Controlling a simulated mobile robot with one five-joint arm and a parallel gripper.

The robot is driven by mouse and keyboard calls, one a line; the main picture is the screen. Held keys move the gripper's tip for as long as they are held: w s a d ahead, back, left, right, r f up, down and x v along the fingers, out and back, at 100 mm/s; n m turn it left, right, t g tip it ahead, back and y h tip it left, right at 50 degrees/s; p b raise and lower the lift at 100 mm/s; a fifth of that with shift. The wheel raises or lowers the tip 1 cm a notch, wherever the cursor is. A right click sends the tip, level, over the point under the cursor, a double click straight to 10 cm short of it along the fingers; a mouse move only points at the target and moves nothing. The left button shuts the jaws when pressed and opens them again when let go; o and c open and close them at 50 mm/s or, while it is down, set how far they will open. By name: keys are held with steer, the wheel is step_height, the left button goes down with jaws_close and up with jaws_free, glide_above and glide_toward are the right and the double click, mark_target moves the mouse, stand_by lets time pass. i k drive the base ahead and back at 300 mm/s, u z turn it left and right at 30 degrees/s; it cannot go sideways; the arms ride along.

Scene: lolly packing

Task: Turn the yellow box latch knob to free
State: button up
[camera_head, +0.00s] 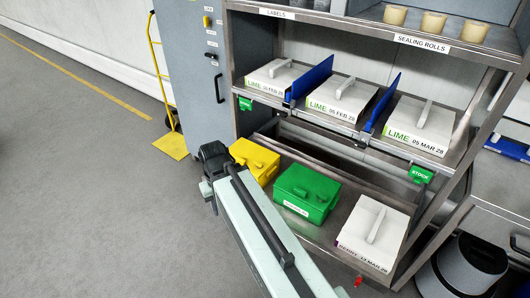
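The yellow box (258,158) sits on the lower shelf at its left end, next to a green box. Its front left part is partly hidden behind my arm. I cannot make out its latch knob. My gripper (213,151) is a dark shape at the far end of my arm, just left of the yellow box in the picture. Whether it touches the box cannot be told. Its fingers are too small and dark to show whether they are open or shut.
The green box (307,191) and a white berry carton (372,233) stand on the lower shelf (331,223). White lime cartons (338,99) with blue dividers (312,77) fill the shelf above. A grey cabinet (195,60) and yellow trolley (171,145) stand left. The floor at left is clear.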

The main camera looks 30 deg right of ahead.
mark_target(259, 166)
steer(key=z, duration=0.5)
steer(key=i, duration=1.3)
steer(key=u, duration=0.05)
steer(key=k, duration=1.6)
steer(key=u, duration=0.85)
steer(key=i, duration=1)
